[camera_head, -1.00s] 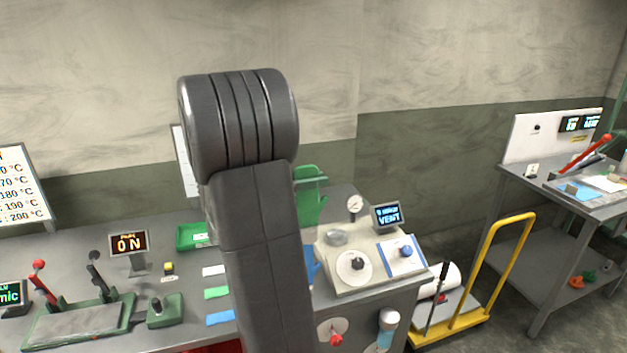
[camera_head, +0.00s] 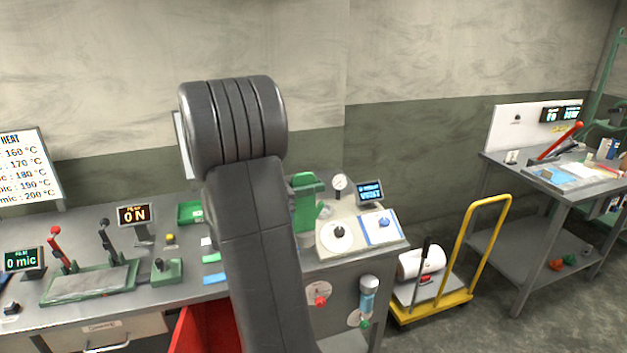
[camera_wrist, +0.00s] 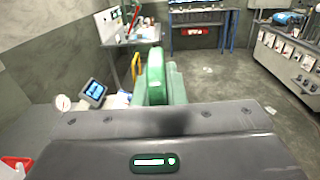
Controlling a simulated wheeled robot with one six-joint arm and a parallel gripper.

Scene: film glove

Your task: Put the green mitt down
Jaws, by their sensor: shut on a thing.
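The green mitt (camera_head: 305,204) shows just right of my arm in the head view, partly hidden by it. It stands upright in front of the back of the bench beside the dial gauge. In the wrist view the mitt (camera_wrist: 156,74) rises upright beyond the dark gripper body. My gripper (camera_wrist: 158,106) is shut on the mitt. Its fingertips are hidden in the wrist view, and my arm hides the gripper in the head view. I cannot tell whether the mitt touches the bench.
The grey bench (camera_head: 207,292) carries a pale console (camera_head: 362,238), a gauge (camera_head: 340,183), a green tray (camera_head: 190,212) and a lever press (camera_head: 90,281). A yellow trolley (camera_head: 432,308) stands right of it. A second table (camera_head: 553,184) is farther right, with floor between.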

